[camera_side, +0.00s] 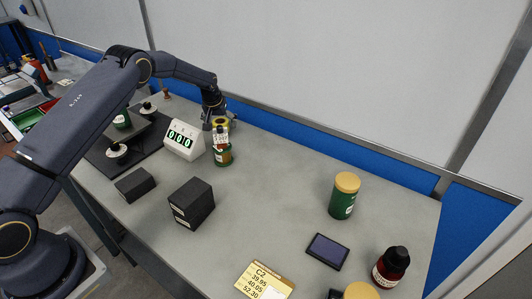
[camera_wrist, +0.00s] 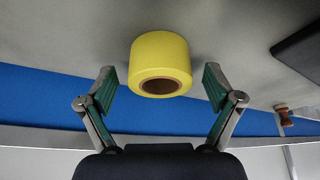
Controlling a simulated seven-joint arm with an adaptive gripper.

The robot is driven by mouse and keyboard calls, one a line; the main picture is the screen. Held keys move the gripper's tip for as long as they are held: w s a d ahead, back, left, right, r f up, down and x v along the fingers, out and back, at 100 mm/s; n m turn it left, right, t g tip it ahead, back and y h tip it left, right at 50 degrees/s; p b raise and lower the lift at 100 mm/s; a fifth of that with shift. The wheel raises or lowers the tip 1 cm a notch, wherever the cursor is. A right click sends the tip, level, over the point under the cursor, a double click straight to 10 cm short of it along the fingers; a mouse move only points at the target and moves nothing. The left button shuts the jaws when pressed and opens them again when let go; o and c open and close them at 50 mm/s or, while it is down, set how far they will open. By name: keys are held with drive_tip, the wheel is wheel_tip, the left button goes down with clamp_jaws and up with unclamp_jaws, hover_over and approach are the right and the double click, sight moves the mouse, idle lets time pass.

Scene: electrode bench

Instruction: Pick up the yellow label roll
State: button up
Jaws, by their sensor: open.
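The yellow label roll (camera_wrist: 160,56) stands on the bench in the wrist view, with its dark core hole facing the camera. My gripper (camera_wrist: 160,85) is open, with one finger on each side of the roll and visible gaps between fingers and roll. In the side view the roll (camera_side: 220,121) is small at the far edge of the bench, partly hidden by my gripper (camera_side: 213,124) and a bottle in front of it.
Black blocks (camera_side: 191,203) sit nearer. A green jar (camera_side: 344,196) stands right. The bench (camera_side: 275,180) between is clear.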

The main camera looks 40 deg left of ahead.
drive_tip(key=c, duration=1.2)
drive_tip(key=shift+r, duration=0.1)
drive_tip(key=shift+c, duration=0.2)
